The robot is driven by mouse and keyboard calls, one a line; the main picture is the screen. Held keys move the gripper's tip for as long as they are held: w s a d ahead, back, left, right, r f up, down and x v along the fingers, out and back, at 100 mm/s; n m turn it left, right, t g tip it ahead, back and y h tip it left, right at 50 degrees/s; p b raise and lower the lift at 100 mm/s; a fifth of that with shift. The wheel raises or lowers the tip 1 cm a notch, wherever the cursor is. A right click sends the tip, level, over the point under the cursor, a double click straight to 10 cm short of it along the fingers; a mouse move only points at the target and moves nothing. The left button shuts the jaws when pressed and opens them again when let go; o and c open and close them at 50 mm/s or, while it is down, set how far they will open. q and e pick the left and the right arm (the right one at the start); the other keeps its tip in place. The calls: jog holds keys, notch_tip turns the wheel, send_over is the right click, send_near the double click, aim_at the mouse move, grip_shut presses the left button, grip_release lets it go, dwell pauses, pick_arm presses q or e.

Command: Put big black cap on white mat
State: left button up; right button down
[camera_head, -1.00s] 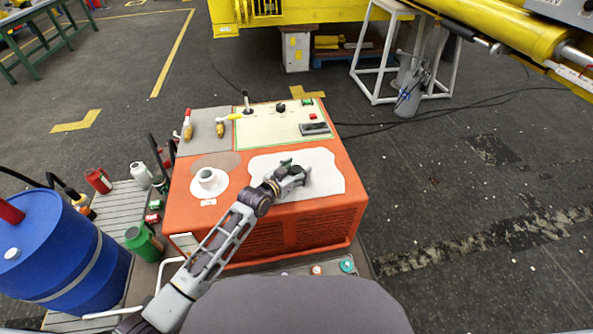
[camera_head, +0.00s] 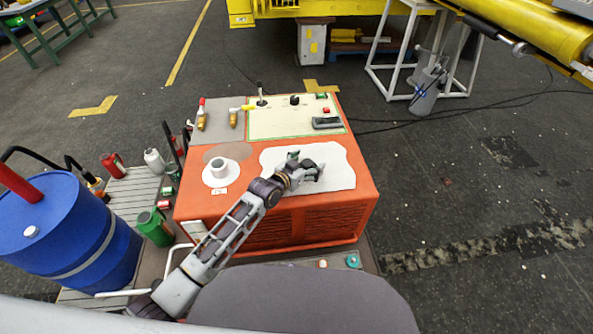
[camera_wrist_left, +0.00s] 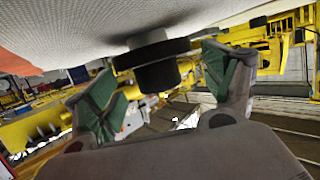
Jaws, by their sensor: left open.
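The white mat (camera_head: 340,172) lies on top of the orange machine, on the front right part. My left gripper (camera_head: 306,165) is low over this mat in the head view. In the left wrist view, the big black cap (camera_wrist_left: 155,70) rests against the pale mat surface (camera_wrist_left: 85,35), which fills the top of the picture. The cap lies between the two spread green-padded fingers of my left gripper (camera_wrist_left: 158,88), with gaps on both sides. In the head view the cap is mostly hidden by the gripper. My right gripper is not in view.
The orange machine (camera_head: 330,222) has a control panel (camera_head: 275,122) with levers and buttons at the back. A white round part (camera_head: 220,170) stands left of the mat. A blue barrel (camera_head: 68,235) and several small containers stand left of the machine. Open floor lies to the right.

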pick_arm(q)
jog(key=shift+v, duration=1.25)
jog(key=v, duration=0.9)
jog(key=shift+p, duration=0.4)
jog(key=shift+s, duration=0.15)
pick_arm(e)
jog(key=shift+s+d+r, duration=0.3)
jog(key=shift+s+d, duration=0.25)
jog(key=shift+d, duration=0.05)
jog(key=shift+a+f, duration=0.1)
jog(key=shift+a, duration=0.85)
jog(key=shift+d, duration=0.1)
